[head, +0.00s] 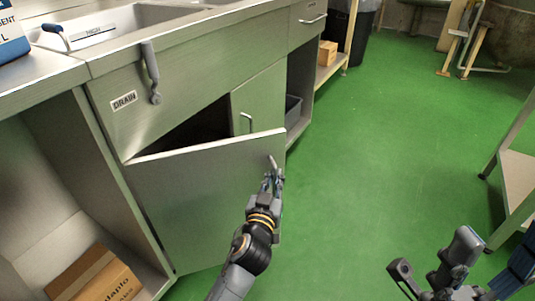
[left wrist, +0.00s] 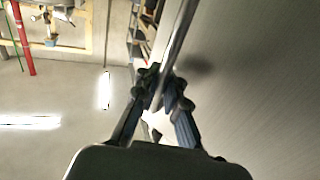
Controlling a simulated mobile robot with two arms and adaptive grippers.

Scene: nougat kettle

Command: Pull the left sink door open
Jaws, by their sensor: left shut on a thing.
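The left sink door (head: 205,195) is a grey metal panel under the sink. It stands swung partly out, with a dark gap (head: 195,130) along its top. My left gripper (head: 273,178) is shut on the door's bar handle (head: 272,161), near the door's free edge. In the left wrist view the fingers (left wrist: 160,95) close on the handle (left wrist: 176,50), with the door's face (left wrist: 250,80) at the right. My right gripper (head: 430,262) is at the lower right, its fingers apart and empty, away from the door.
The right sink door (head: 265,110) is closed. A cardboard box (head: 95,277) sits in the open cabinet at lower left. A lever (head: 150,72) hangs by the drain label. A shelf unit (head: 518,175) stands at right. The green floor (head: 370,150) is clear before the door.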

